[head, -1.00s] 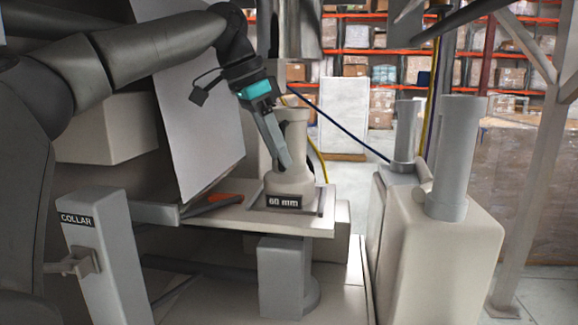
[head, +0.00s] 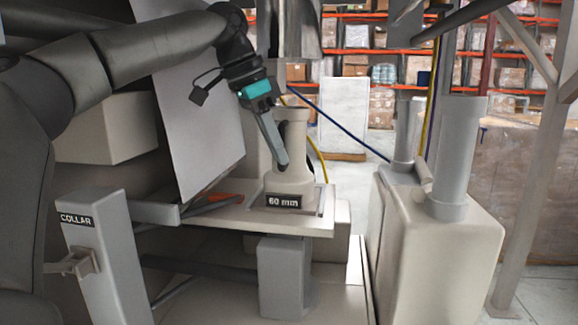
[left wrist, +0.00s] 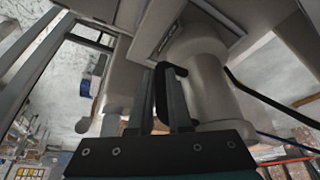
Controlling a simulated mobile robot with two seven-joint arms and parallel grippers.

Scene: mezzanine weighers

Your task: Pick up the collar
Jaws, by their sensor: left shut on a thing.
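The collar (head: 292,180) is a pale, spool-shaped piece with a "60 mm" label on the plate at its foot. It stands upright on a light shelf in the head view. It also shows in the left wrist view (left wrist: 213,85), beside the fingers. My left gripper (head: 282,163) reaches down to the collar's near left side. In the left wrist view my left gripper (left wrist: 172,85) is shut on a dark bent handle (left wrist: 162,92) at the collar's side. The fingers partly hide the handle in the head view. My right gripper is not in view.
A grey post (head: 107,262) labelled "COLLAR" stands at the lower left. A tilted pale panel (head: 198,110) rises left of my gripper. A rounded pale housing (head: 435,255) with a grey cylinder (head: 455,160) stands to the right. An orange piece (head: 225,197) lies on the shelf.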

